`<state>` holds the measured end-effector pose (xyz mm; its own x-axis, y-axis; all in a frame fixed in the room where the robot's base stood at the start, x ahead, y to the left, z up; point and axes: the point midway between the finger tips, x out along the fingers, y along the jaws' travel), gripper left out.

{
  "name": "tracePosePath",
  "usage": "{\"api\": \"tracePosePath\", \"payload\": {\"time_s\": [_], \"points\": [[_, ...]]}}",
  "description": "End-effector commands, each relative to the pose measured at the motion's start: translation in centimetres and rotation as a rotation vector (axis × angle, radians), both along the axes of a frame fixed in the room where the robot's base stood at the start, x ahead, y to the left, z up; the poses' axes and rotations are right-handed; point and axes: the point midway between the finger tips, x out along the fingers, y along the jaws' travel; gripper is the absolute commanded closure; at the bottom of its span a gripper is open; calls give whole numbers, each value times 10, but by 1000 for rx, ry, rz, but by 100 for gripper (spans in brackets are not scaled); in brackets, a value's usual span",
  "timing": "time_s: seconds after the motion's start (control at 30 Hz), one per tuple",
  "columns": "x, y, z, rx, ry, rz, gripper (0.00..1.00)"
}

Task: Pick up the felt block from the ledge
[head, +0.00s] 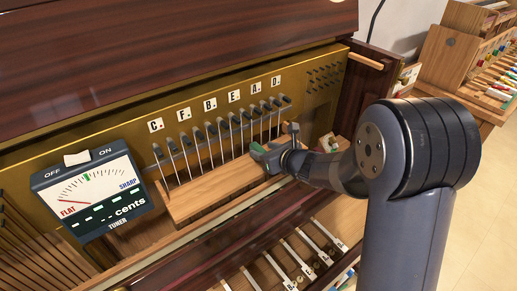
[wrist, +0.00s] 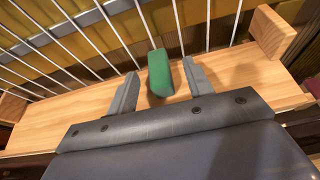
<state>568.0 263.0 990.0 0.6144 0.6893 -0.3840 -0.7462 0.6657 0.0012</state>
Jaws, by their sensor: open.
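The felt block is a small green block (wrist: 160,72) on the wooden ledge (wrist: 62,122), in the middle of the wrist view. My gripper (wrist: 161,84) is open, with one grey finger on each side of the block. Narrow gaps show between the fingers and the block, and the block looks slightly tilted in the picture.
A row of thin metal rods with dark tips (head: 222,130) stands just behind the ledge. A wooden end stop (wrist: 270,32) rises at the ledge's right end. A tuner meter (head: 93,190) is at the left. Lettered keys (head: 300,258) lie below in front.

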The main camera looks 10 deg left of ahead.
Motion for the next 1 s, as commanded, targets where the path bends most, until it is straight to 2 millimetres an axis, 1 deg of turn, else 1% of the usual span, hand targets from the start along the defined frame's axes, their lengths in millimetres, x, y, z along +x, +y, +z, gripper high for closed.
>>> {"api": "tracePosePath", "payload": {"time_s": [0.03, 0.13, 0.4, 0.47, 1.0], "points": [[3, 4, -2, 0, 1, 2, 51], [7, 9, -5, 0, 0, 1, 51], [9, 10, -6, 1, -1, 0, 51], [9, 10, -6, 1, -1, 0, 55], [9, 10, -6, 0, 0, 0, 98]]}}
